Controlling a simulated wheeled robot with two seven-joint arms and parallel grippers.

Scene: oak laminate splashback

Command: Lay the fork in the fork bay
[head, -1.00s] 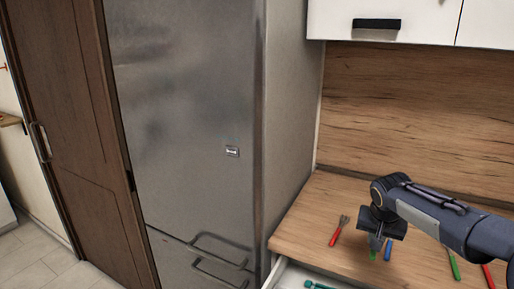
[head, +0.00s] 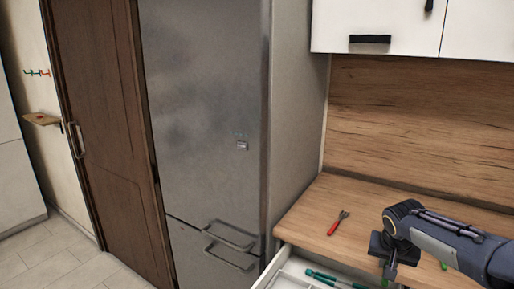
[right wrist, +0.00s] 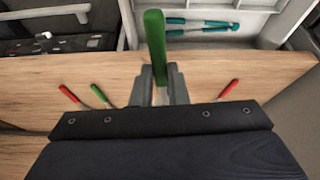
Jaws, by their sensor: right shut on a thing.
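My right gripper (right wrist: 160,88) is shut on a green-handled utensil (right wrist: 155,40). The handle points up the picture in the right wrist view; its head is hidden by the gripper, so I cannot tell its kind. In the head view the right gripper (head: 385,268) is low over the counter's front edge, near the open drawer (head: 285,264). The drawer has a pale divided tray (right wrist: 222,14). Teal-handled utensils (right wrist: 200,22) lie in one of its compartments. A red-handled fork (head: 338,223) lies on the counter, left of the gripper. My left gripper is out of view.
On the wooden counter (right wrist: 280,68), another green handle (right wrist: 98,90) and red handles (right wrist: 68,93) also show around the gripper. A steel fridge (head: 205,110) stands left of the counter. White cupboards (head: 385,20) hang above. The counter around the fork is clear.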

